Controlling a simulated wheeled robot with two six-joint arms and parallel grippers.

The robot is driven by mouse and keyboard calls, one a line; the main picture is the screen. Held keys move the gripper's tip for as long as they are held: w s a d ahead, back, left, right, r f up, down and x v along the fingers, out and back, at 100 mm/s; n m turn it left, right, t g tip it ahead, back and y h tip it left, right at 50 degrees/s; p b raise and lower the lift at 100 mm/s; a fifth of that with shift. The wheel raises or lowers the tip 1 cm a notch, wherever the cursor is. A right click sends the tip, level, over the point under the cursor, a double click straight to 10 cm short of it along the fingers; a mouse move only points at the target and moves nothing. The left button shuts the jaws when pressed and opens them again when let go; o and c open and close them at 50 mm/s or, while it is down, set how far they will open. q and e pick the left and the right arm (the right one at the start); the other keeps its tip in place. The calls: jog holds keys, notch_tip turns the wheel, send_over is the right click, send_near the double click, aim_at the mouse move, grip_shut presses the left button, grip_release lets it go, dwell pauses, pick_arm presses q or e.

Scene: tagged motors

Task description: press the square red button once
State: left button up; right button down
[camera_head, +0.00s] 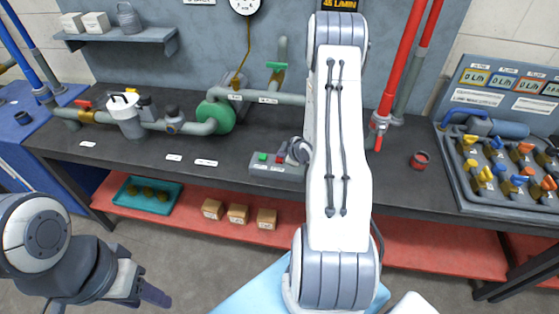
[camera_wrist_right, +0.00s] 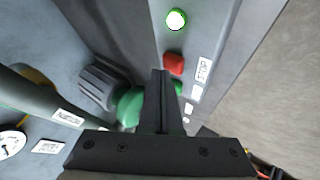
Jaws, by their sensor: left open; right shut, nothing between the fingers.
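A grey control box (camera_head: 275,170) stands on the dark bench, with a red button (camera_head: 279,160) and a green button (camera_head: 262,156) on top. The right wrist view shows the square red button (camera_wrist_right: 174,64) beside a STOP label, between a lit round green lamp (camera_wrist_right: 176,19) and a green button (camera_wrist_right: 178,88) partly hidden by my fingers. My right gripper (camera_wrist_right: 158,72) is shut and empty, its tips just beside the red button; contact cannot be told. In the head view my right arm hides part of the box. My left gripper (camera_head: 150,288) is open and empty, low at left.
Pipes with a green pump (camera_head: 216,117) run along the back left of the bench. Red vertical pipes (camera_head: 397,70) and a small red cup (camera_head: 419,160) are right of my arm. A valve panel (camera_head: 510,170) is at far right. A teal tray (camera_head: 150,203) and boxes (camera_head: 238,214) sit on the lower shelf.

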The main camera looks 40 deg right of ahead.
jog(key=shift+f+b, duration=0.5)
dwell(0.7)
jog(key=shift+r, duration=0.1)
jog(key=shift+r+p, duration=0.65)
jog(key=shift+r, duration=0.15)
jog(key=shift+r+p, duration=1.95)
jog(key=shift+r, duration=0.6)
